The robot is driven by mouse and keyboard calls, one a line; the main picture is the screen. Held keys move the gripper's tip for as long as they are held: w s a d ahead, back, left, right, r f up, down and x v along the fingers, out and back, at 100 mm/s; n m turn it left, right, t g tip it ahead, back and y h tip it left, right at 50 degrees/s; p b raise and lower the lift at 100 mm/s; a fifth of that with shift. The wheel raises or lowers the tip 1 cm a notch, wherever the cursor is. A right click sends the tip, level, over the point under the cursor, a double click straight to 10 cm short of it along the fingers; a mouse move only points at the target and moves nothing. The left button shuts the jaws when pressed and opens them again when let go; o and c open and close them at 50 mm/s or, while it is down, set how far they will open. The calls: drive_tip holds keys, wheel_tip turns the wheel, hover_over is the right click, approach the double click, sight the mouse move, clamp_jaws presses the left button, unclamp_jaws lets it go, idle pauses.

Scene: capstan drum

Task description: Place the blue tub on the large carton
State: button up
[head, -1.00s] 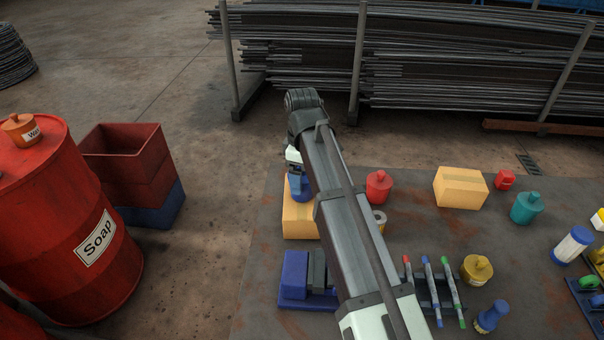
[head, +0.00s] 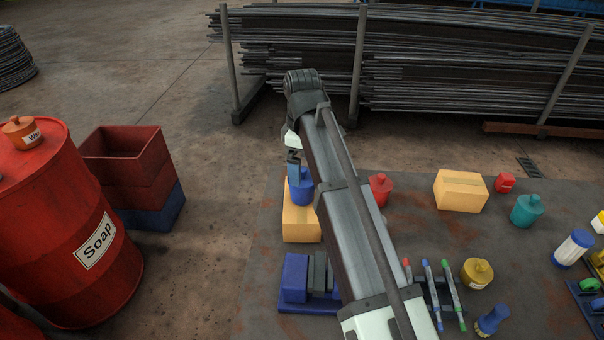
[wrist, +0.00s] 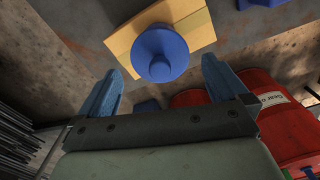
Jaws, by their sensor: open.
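The blue tub (head: 302,190) rests on top of the yellow-tan carton (head: 300,224) near the table's left edge. In the wrist view the tub (wrist: 164,55) is seen lid first, with the carton (wrist: 203,28) beneath it. My gripper (wrist: 162,67) is open, its two blue fingers spread wide to either side of the tub's lid, and it holds nothing. In the head view my gripper (head: 293,167) is just above the tub, and my arm hides part of the tub's right side.
A second carton (head: 461,190), a red tub (head: 380,188), a teal tub (head: 526,209) and a yellow tub (head: 477,271) stand to the right. A pen rack (head: 430,291) and a blue block holder (head: 296,279) are nearer. A red drum (head: 70,225) stands left, off the table.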

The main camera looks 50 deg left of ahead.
wheel_tip(320, 180, up, 7)
drive_tip(key=shift+r, duration=0.1)
drive_tip(key=shift+w, duration=0.15)
idle(0.5)
